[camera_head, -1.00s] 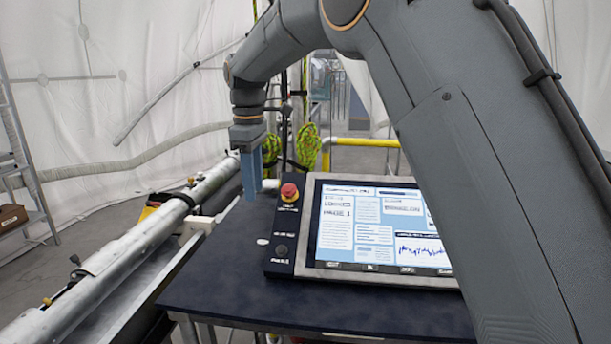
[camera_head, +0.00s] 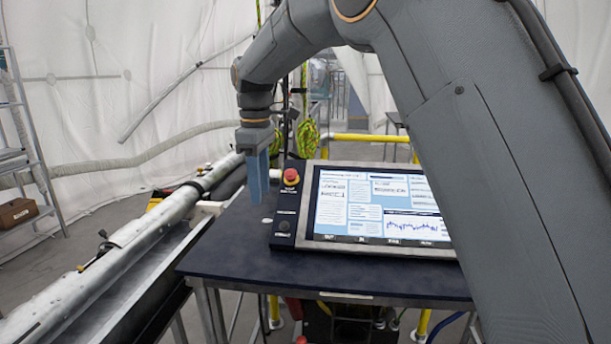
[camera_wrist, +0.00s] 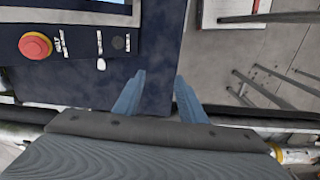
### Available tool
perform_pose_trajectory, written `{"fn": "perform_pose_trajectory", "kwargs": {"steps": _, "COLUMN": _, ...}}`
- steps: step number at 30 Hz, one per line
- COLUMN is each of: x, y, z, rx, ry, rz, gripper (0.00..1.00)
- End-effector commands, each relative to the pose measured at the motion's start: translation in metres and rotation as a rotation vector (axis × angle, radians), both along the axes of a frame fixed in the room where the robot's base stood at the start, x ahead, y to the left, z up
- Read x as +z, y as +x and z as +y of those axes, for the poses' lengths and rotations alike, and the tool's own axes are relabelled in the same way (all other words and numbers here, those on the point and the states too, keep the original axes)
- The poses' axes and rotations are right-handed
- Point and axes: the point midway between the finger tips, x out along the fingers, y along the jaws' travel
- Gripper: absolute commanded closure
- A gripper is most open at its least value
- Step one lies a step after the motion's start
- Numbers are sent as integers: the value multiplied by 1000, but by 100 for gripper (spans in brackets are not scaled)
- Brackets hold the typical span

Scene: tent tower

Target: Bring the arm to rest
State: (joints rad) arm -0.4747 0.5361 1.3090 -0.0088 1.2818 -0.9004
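My gripper (camera_head: 258,178) hangs from my bent arm with its blue fingers pointing down, above the left edge of the dark table (camera_head: 330,275). In the wrist view my gripper (camera_wrist: 160,92) shows its two blue fingers apart with nothing between them. The dark table edge and the floor beyond show past the fingers. A control panel with a lit screen (camera_head: 375,205) stands on the table to the right of my gripper. Its red button (camera_head: 291,176) is close to the right of the fingers, and also shows in the wrist view (camera_wrist: 35,45).
A long metal pipe (camera_head: 130,240) runs along the table's left side. A ladder (camera_head: 25,130) and a cardboard box (camera_head: 18,213) stand at the far left. A yellow rail (camera_head: 370,138) is behind the panel. The table's front part is clear.

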Motion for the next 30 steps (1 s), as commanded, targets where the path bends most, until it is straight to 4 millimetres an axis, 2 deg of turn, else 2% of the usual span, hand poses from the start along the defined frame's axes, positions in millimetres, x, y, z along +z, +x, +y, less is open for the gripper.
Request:
{"fn": "perform_pose_trajectory", "kwargs": {"steps": 5, "x": -19, "y": -3, "z": -25, "rx": -83, "ry": 1, "rz": 2, "gripper": 62}}
{"fn": "perform_pose_trajectory", "kwargs": {"steps": 11, "x": -48, "y": -12, "z": -64, "rx": -223, "ry": 4, "rz": 2, "gripper": 62}}
{"fn": "perform_pose_trajectory", "kwargs": {"steps": 17, "x": -92, "y": -35, "z": -122, "rx": -434, "ry": 9, "rz": 0, "gripper": 62}}
{"fn": "perform_pose_trajectory", "kwargs": {"steps": 20, "x": -126, "y": -60, "z": -163, "rx": -595, "ry": 13, "rz": -1, "gripper": 62}}
{"fn": "perform_pose_trajectory", "kwargs": {"steps": 24, "x": -178, "y": -110, "z": -220, "rx": -850, "ry": 20, "rz": -5, "gripper": 62}}
{"fn": "perform_pose_trajectory", "kwargs": {"steps": 27, "x": -212, "y": -153, "z": -254, "rx": -1024, "ry": 26, "rz": -7, "gripper": 62}}
{"fn": "perform_pose_trajectory", "kwargs": {"steps": 30, "x": -241, "y": -193, "z": -278, "rx": -1174, "ry": 30, "rz": -10, "gripper": 62}}
